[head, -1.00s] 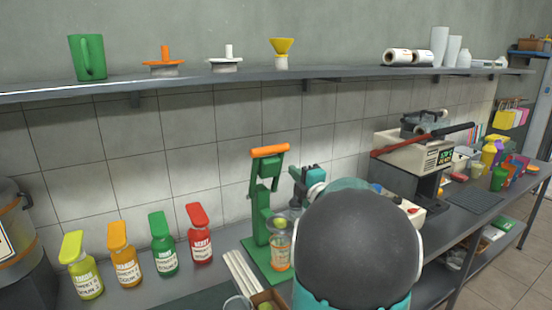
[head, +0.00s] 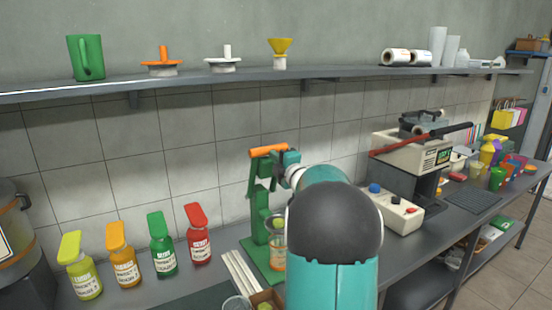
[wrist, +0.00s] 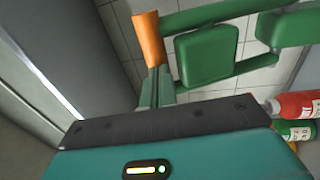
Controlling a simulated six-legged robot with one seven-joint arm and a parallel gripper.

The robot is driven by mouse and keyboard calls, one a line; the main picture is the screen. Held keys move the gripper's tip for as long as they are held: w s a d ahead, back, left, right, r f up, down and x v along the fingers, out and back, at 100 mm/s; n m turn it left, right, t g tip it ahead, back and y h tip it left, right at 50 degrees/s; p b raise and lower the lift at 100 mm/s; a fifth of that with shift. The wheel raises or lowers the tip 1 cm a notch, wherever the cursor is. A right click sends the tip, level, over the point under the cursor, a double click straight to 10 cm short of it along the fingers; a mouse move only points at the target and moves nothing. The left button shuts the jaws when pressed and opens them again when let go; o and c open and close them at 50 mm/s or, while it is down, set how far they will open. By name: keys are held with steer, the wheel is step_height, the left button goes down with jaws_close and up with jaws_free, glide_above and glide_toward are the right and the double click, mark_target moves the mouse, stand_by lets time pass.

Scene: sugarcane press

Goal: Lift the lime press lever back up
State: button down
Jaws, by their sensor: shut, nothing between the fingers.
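The green lime press (head: 262,225) stands on the counter in the head view. Its lever is up, with the orange handle (head: 268,150) at the top, roughly level. A cup (head: 278,250) stands at the press's base. My teal gripper (head: 287,160) is at the right end of the handle, shut and empty. Whether it touches the handle I cannot tell. In the wrist view the orange handle (wrist: 148,38) and green press links show beyond the dark edge of my gripper.
Several syrup bottles (head: 162,245) stand left of the press. White sticks (head: 238,270) lie close beside it. A white control box (head: 395,208) and the cane press (head: 412,150) stand to the right. A shelf (head: 210,80) runs above.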

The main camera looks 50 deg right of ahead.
mark_target(270, 148)
steer(key=w, duration=0.1)
steer(key=w+r, duration=0.1)
steer(key=shift+w+d+r, duration=0.15)
steer(key=shift+w+d, duration=0.2)
steer(key=shift+w, duration=0.05)
steer(key=shift+w+r, duration=0.15)
steer(key=shift+r, duration=0.25)
steer(key=shift+f, duration=0.15)
